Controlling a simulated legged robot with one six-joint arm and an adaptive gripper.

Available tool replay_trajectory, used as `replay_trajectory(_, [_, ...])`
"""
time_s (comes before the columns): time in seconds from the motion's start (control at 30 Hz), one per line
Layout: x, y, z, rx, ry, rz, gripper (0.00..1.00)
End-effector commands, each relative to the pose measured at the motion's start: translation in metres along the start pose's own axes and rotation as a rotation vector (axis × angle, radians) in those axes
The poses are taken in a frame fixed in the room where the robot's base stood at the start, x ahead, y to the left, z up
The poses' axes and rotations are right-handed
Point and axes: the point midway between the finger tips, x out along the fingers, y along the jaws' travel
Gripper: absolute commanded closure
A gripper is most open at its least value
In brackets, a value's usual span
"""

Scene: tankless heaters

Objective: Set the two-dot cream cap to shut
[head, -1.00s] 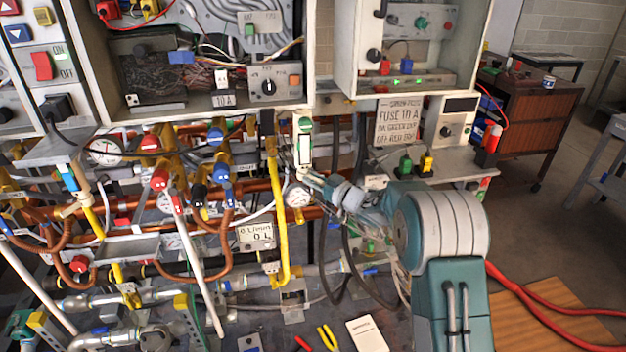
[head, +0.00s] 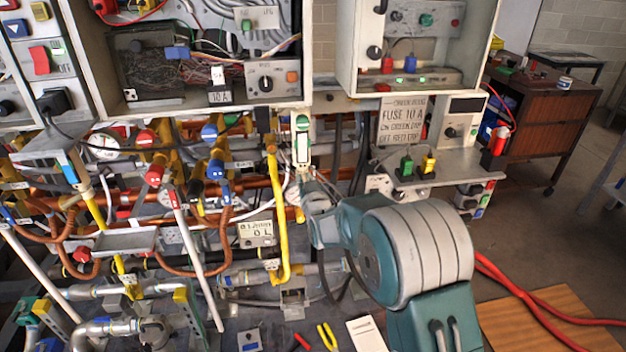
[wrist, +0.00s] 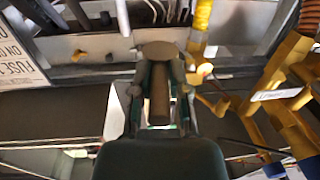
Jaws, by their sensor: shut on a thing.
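In the wrist view my gripper (wrist: 159,100) is shut on a tan, round-headed piece (wrist: 158,50), its narrow stem between the dark green fingers. It may be the cream cap; no dots show, so I cannot tell. In the head view my gripper (head: 306,174) is at the pipework, just under an upright cream-and-green piece (head: 303,146). The fingertips are small there and their contact is unclear.
A yellow pipe (head: 273,210) stands just left of my gripper. A grey shelf (head: 440,165) with green and yellow plugs is to the right. Open cabinets (head: 325,60) hang above. A small meter (head: 256,234) sits lower left.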

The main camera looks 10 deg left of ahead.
Motion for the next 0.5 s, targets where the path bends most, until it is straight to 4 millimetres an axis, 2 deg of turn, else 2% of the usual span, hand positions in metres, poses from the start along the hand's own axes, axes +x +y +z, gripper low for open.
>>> replay_trajectory(0.03, [0.000,-0.005,-0.001,0.001,0.001,0.027,1.00])
replay_trajectory(0.5, [0.003,-0.016,-0.001,0.002,-0.017,0.358,1.00])
